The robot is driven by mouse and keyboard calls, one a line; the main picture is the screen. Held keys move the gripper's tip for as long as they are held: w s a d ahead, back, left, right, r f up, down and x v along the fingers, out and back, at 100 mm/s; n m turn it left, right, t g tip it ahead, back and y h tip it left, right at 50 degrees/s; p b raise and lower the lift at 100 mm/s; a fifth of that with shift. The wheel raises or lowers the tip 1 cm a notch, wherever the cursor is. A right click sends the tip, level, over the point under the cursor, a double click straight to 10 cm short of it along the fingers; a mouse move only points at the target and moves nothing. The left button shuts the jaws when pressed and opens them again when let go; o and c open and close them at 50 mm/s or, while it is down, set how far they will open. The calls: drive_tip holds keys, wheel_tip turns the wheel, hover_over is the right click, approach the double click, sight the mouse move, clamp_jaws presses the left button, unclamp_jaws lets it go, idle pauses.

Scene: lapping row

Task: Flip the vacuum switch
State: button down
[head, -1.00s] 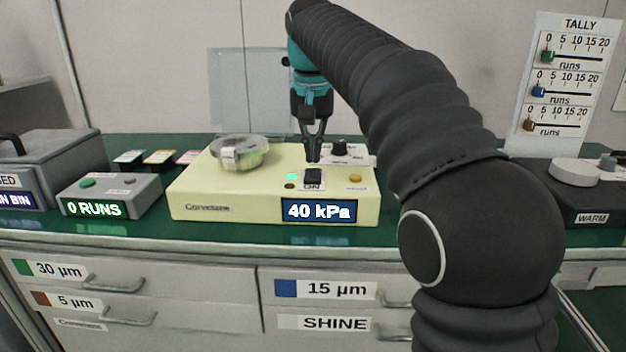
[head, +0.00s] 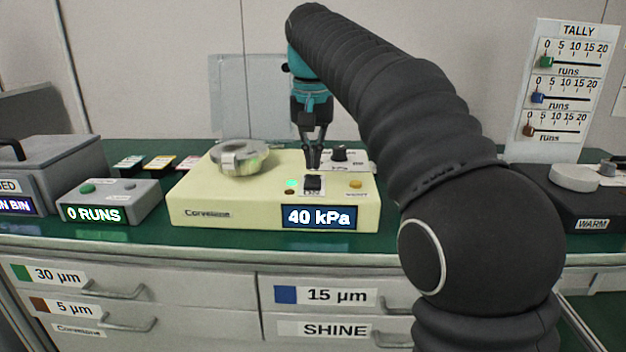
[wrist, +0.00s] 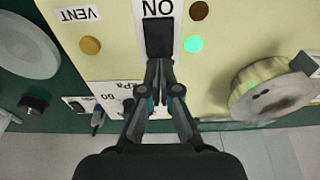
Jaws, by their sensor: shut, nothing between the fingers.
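The vacuum switch (head: 313,183) is a small black rocker on top of the cream vacuum unit (head: 200,200), with an "ON" label at its near side. It also shows in the wrist view (wrist: 158,36). A green light (head: 291,183) glows beside it, next to a dark brown one. The unit's display (head: 318,217) reads 40 kPa. My gripper (head: 313,165) points down just above the far end of the switch, fingers together and empty. In the wrist view its tips (wrist: 160,66) overlap the switch's edge; I cannot tell whether they touch it.
On the unit are a yellow vent button (head: 355,184), a black knob (head: 339,153) behind the switch and a round metal chuck (head: 240,157) at left. A grey counter box (head: 110,200) reads 0 RUNS. A dark warm plate unit (head: 575,195) stands at right.

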sight(313, 177)
drive_tip(key=shift+f+b, duration=0.75)
drive_tip(key=shift+f, duration=0.4)
idle(1.1)
wheel_tip(313, 177, up, 5)
drive_tip(key=p, duration=0.4)
drive_tip(key=shift+p, duration=0.4)
drive_tip(key=shift+r, duration=1.05)
